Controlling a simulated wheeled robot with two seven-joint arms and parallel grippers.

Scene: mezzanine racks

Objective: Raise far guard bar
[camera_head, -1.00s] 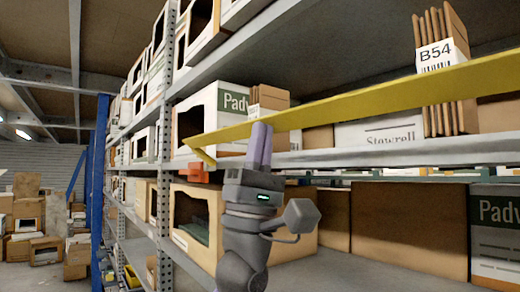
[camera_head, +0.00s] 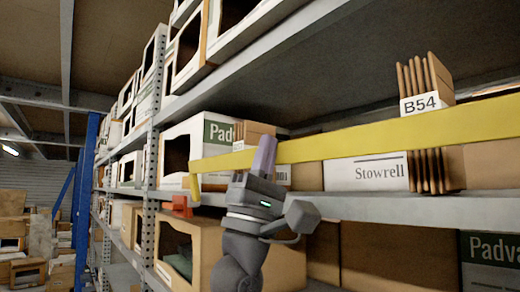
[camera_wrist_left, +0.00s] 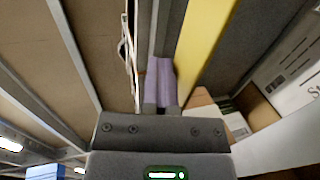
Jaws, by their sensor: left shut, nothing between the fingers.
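A yellow guard bar (camera_head: 400,137) runs across the front of the rack above a grey shelf edge, from the right picture edge to a bent left end. A small red bracket (camera_head: 180,206) sits on the rack just below and left of that end. My left gripper (camera_head: 265,142) is shut and empty, its purple fingers pointing up. In the head view the fingers overlap the bar near its left part. In the left wrist view the shut fingers (camera_wrist_left: 160,70) are close beside the bar (camera_wrist_left: 205,45); I cannot tell whether they touch. My right gripper is out of view.
Behind the bar stand a white Stowrell carton (camera_head: 366,173), a B54-labelled bundle of flat cardboard (camera_head: 426,125) and a Padv-marked box (camera_head: 190,145). A perforated rack post (camera_head: 151,175) rises left of the gripper. Boxes (camera_head: 25,250) are stacked at far left.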

